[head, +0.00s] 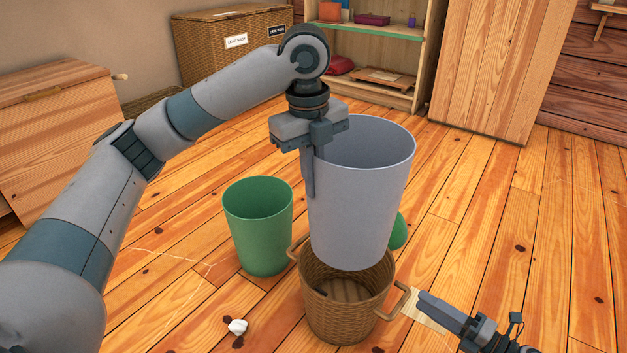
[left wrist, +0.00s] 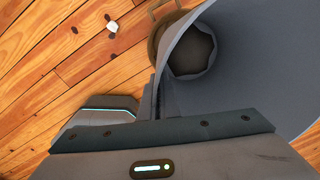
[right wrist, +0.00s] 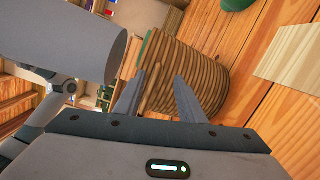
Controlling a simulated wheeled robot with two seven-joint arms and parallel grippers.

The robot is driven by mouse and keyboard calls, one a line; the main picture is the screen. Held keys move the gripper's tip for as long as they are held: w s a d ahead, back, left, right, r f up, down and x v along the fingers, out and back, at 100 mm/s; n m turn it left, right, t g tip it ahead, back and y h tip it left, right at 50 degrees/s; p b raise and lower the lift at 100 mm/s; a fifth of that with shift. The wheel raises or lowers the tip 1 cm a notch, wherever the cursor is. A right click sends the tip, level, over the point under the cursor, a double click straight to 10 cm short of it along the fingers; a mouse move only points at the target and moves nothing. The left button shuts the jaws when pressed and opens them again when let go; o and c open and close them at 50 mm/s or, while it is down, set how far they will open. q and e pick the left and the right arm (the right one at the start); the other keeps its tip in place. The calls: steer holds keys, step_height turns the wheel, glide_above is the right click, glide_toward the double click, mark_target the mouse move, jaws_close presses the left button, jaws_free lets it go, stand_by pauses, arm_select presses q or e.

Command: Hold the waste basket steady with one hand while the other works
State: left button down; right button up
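The tall grey waste basket (head: 365,190) hangs tilted above the wicker basket (head: 345,315). My left gripper (head: 310,180) is shut on its rim at the left side; one finger lies outside the wall, the other is hidden. In the left wrist view the grey basket (left wrist: 255,60) fills the right side, its dark inside showing. The wicker basket stands on the floor with a loop handle on each side. My right gripper (head: 432,308) is low beside its right handle. In the right wrist view the fingers (right wrist: 158,95) are apart, with the wicker basket (right wrist: 190,70) just ahead.
A green bin (head: 258,228) stands left of the wicker basket. Another green thing (head: 398,232) is partly hidden behind the grey one. A white crumpled piece (head: 237,327) and a pale flat piece (head: 428,312) lie on the floor.

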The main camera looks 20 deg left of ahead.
steer(key=v, duration=0.7)
steer(key=shift+s+d, duration=0.1)
